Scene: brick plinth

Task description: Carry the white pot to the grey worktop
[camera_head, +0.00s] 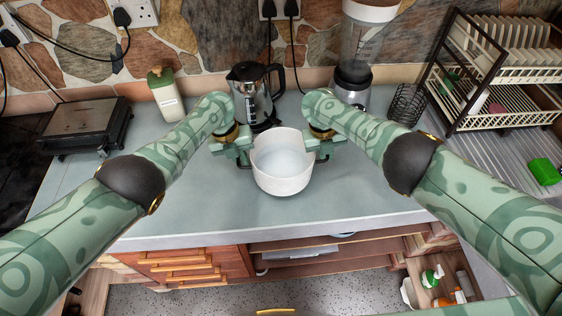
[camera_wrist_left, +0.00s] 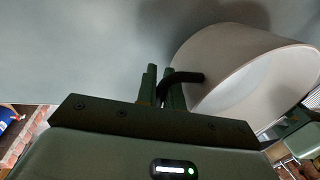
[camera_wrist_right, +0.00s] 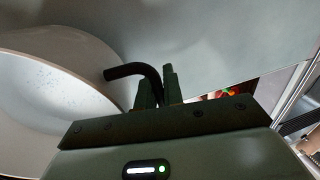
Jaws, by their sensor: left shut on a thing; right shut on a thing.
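The white pot (camera_head: 283,180) is upright over the middle of the grey worktop (camera_head: 210,205), inside its front edge. I cannot tell whether its base touches the surface. My left gripper (camera_head: 241,158) is at the pot's left side, shut on a black handle (camera_wrist_left: 184,77). My right gripper (camera_head: 322,154) is at the right side, shut on the other black handle (camera_wrist_right: 132,71). The pot's white wall shows in the left wrist view (camera_wrist_left: 205,55) and its pale inside in the right wrist view (camera_wrist_right: 40,95).
Behind the pot stand a kettle (camera_head: 250,95) and a blender (camera_head: 357,60). A bottle (camera_head: 167,97) and a black appliance (camera_head: 85,125) are at the left. A wire holder (camera_head: 407,104) and a dish rack (camera_head: 505,95) are at the right. Worktop around the pot is bare.

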